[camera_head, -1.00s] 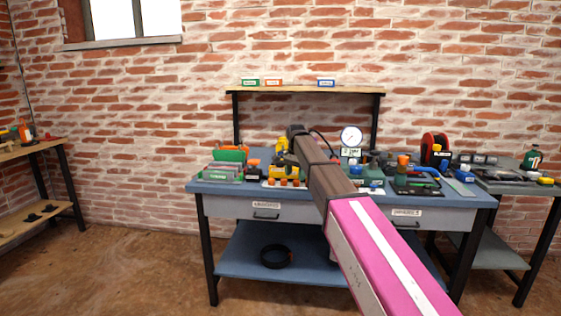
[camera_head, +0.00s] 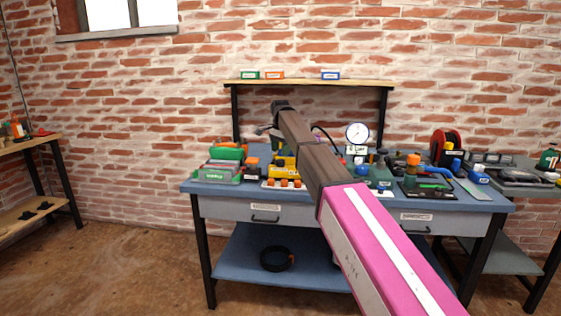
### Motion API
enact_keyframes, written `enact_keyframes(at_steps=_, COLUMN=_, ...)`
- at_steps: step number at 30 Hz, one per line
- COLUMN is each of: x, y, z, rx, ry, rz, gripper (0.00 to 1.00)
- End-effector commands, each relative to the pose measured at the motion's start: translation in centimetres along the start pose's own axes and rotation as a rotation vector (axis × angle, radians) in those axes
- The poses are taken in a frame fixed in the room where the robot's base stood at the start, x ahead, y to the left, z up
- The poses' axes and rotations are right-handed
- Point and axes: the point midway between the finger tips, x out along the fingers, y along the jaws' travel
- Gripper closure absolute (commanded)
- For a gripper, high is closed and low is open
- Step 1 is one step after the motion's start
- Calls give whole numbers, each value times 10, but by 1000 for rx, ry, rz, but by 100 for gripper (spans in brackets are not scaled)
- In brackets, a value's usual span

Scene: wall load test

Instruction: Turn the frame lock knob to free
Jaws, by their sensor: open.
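My arm reaches forward over the blue workbench (camera_head: 225,189). My gripper (camera_head: 263,130) shows only as a small grey shape at the far end of the arm, above the back of the bench. It is apart from the items on the bench top. Several small orange knobs (camera_head: 284,183) sit on a pale strip in front of a yellow unit (camera_head: 283,166). A larger orange knob (camera_head: 413,159) stands upright at the right. I cannot tell which part is the frame lock knob; labels are too small to read. My arm hides part of the bench's middle.
A round gauge (camera_head: 357,133) stands at the back. Green trays (camera_head: 222,170) are at the left, a red reel (camera_head: 445,143) at the right. A raised shelf (camera_head: 308,84) with small boxes spans the back. Side tables stand left and right.

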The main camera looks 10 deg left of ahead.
Motion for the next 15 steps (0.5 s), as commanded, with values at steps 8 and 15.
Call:
enact_keyframes(at_steps=8, x=42, y=0, z=0, rx=0, ry=0, rz=1, gripper=31)
enact_keyframes(at_steps=15, x=52, y=0, z=0, rx=-1, ry=0, rz=0, gripper=31)
